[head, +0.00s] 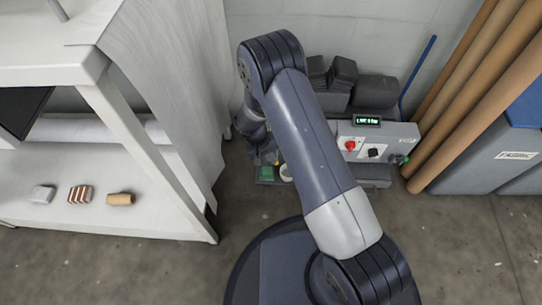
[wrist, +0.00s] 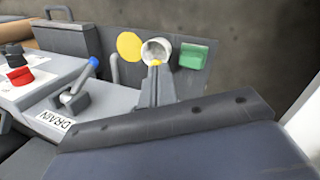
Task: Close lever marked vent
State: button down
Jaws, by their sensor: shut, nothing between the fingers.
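In the wrist view a lever with a blue tip (wrist: 93,62) stands tilted on the grey machine, beside a white label reading DRAIN (wrist: 53,120). No label reading vent can be made out, so I cannot tell which lever bears it. My gripper (wrist: 155,64) shows in the wrist view as narrow grey fingers with a yellow tip, shut and empty. It is to the right of the blue-tipped lever and apart from it, in front of a white round fitting (wrist: 157,47).
The machine carries a red knob (head: 350,145), a black knob (head: 373,153) and a lit display (head: 367,121). A green block (wrist: 193,56) and a yellow disc (wrist: 129,46) flank the round fitting. A white bench (head: 180,205) stands left; brown rolls (head: 470,110) lean right.

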jog(key=f+b, duration=0.2)
jog(key=f, duration=0.1)
jog(key=shift+w, duration=0.3)
jog(key=shift+r, duration=0.85)
